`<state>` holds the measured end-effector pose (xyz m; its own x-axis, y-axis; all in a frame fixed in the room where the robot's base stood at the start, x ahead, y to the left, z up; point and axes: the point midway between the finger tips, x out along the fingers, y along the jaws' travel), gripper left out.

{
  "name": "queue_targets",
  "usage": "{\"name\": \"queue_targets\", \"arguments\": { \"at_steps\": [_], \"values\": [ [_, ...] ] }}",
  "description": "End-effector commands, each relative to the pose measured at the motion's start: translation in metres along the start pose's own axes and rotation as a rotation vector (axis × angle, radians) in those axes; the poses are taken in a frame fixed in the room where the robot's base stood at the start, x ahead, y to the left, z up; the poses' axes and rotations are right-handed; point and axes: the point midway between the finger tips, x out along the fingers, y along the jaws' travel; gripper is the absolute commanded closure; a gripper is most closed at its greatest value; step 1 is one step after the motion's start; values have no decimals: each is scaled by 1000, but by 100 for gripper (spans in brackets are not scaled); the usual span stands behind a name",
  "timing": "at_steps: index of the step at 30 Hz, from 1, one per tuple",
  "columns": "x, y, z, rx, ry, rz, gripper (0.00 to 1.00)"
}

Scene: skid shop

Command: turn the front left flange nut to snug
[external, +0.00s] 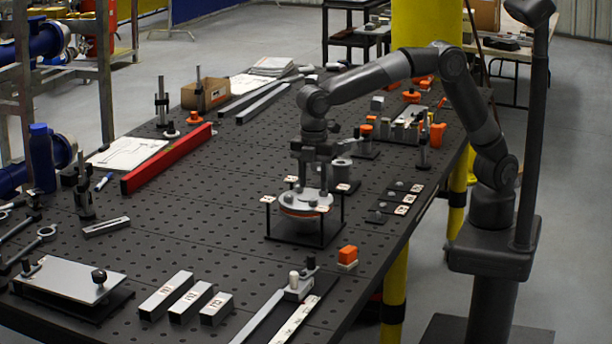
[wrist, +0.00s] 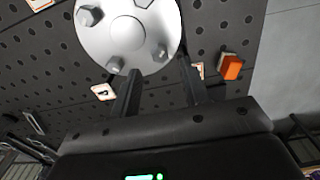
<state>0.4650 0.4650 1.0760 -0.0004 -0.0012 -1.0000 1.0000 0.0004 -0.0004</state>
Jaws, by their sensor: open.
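A round grey flange (external: 303,199) with an orange layer under its rim sits on a black frame stand (external: 292,238) on the bench. In the wrist view the flange (wrist: 128,32) fills the top, with several hex nuts around its raised centre. One nut (wrist: 115,65) is near the rim by the left finger; another nut (wrist: 160,52) is to its right, and a third nut (wrist: 90,16) is at upper left.
Numbered cards stand at the stand's corners, one card (wrist: 103,92) in the wrist view. An orange-topped block (external: 347,257) is right of the stand. A red level (external: 167,158) lies left. Several metal bars (external: 166,295) lie in front.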

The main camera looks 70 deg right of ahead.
Motion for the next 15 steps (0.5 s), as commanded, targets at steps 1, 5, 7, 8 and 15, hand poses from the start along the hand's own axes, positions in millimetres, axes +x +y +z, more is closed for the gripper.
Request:
{"name": "queue_targets", "arguments": {
  "at_steps": [1, 5, 7, 8, 15],
  "values": [
    [10, -1, 0, -1, -1, -1, 58],
    [29, 0, 0, 0, -1, -1, 58],
    [36, 0, 0, 0, 0, -1, 58],
    [38, 0, 0, 0, 0, -1, 58],
    [44, 0, 0, 0, 2, 1, 58]
  ]
}}
